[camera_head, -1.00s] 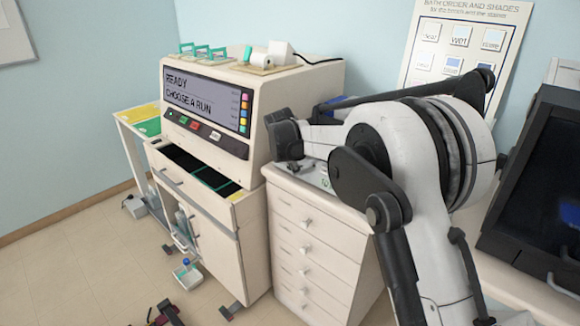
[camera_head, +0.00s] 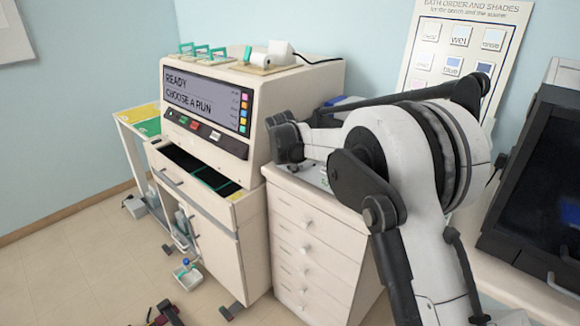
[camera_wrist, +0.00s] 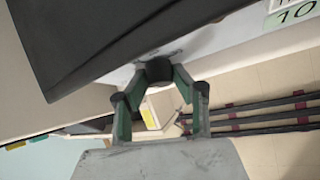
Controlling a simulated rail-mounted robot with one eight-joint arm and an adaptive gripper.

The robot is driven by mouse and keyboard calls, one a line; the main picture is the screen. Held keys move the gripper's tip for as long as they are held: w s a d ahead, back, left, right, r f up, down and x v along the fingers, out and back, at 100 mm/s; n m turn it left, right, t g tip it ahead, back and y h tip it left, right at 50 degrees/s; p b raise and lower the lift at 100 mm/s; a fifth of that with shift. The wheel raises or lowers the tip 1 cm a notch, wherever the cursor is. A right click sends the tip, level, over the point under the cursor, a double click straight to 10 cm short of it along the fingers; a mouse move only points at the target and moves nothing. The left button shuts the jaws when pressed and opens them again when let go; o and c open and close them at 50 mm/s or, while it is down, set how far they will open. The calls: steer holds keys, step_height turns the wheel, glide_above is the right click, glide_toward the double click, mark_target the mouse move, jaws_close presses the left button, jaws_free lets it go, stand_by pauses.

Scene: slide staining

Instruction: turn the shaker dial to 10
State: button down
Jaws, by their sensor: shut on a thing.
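The shaker dial is a short dark round knob (camera_wrist: 158,69) in the wrist view, on a pale front face (camera_wrist: 222,38). My gripper (camera_wrist: 158,80) is shut on the knob, with its green-padded fingers on either side of it. A label reading 10 (camera_wrist: 295,13) shows at the upper right of that view. Any pointer mark on the knob cannot be made out. In the head view my wrist is over the drawer cabinet, and my arm hides the dial and fingertips.
The white drawer cabinet (camera_head: 312,235) stands right of the stainer (camera_head: 262,105), whose screen reads READY, CHOOSE A RUN. A dark-fronted unit (camera_head: 540,190) is at the right. A large dark surface (camera_wrist: 110,35) fills the wrist view's upper left.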

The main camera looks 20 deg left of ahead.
steer(key=m+t+y+b, duration=0.1)
steer(key=b, duration=0.1)
steer(key=m+t+y+b, duration=0.1)
steer(key=shift+d+f+m+b, duration=0.1)
steer(key=shift+f+m+b, duration=0.15)
steer(key=shift+m+b, duration=0.15)
steer(key=m+t+y+b, duration=0.2)
steer(key=m+t+b, duration=0.1)
steer(key=shift+s+r+b, duration=0.1)
steer(key=shift+b, duration=0.2)
steer(key=shift+m, duration=0.4)
steer(key=c, duration=1.4)
jaws_free()
steer(key=shift+s+r, duration=0.1)
steer(key=v, duration=1.1)
steer(key=shift+s+d+r, duration=0.1)
steer(key=shift+s+d, duration=0.15)
steer(key=shift+s, duration=0.1)
